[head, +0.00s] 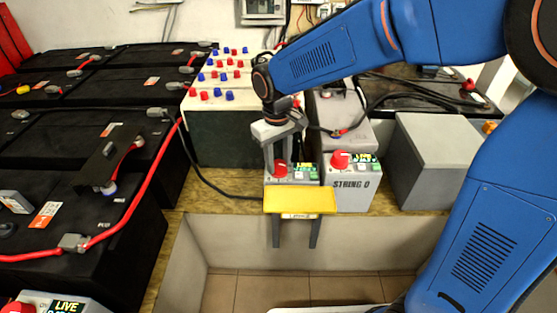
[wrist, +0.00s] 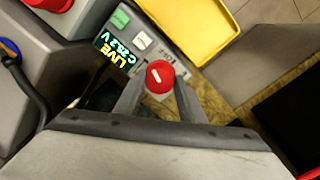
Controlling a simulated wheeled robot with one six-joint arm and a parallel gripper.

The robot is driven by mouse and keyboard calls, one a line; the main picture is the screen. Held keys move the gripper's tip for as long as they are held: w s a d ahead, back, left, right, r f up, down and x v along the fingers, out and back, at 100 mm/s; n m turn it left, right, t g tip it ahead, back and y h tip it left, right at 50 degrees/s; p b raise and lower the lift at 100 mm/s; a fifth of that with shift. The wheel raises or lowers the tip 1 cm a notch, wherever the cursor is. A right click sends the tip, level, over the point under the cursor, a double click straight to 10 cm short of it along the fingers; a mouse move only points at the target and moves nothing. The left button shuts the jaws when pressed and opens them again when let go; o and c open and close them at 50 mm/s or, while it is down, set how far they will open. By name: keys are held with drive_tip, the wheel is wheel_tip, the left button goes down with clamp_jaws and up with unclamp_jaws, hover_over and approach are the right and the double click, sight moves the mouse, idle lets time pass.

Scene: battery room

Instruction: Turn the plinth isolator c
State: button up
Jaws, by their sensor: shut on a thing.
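The isolator (head: 307,181) is a small grey box on the wooden ledge, with a red round knob (head: 280,170) on its top left and a lit display. In the wrist view the knob (wrist: 160,76) has a white mark. The display (wrist: 117,52) there reads LIVE in yellow with a line starting with C and a voltage below. My gripper (head: 282,165) points down over the box. In the wrist view its two fingers (wrist: 159,88) are shut on the knob, one on each side. The far finger is partly hidden in the head view.
A larger grey box marked STRING 0 (head: 351,194) with its own red knob (head: 341,159) stands close on the right. A yellow tray (head: 300,203) sits in front. Black batteries with red cables (head: 139,195) fill the left. A plain grey box (head: 432,165) stands right.

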sight(278, 165)
drive_tip(key=shift+n, duration=1.9)
drive_tip(key=o, duration=1)
drive_tip(key=shift+o, duration=0.2)
drive_tip(key=shift+r, duration=0.1)
wheel_tip(278, 165, up, 17)
drive_tip(key=shift+s+a+r, duration=0.15)
drive_tip(key=shift+s, duration=0.1)
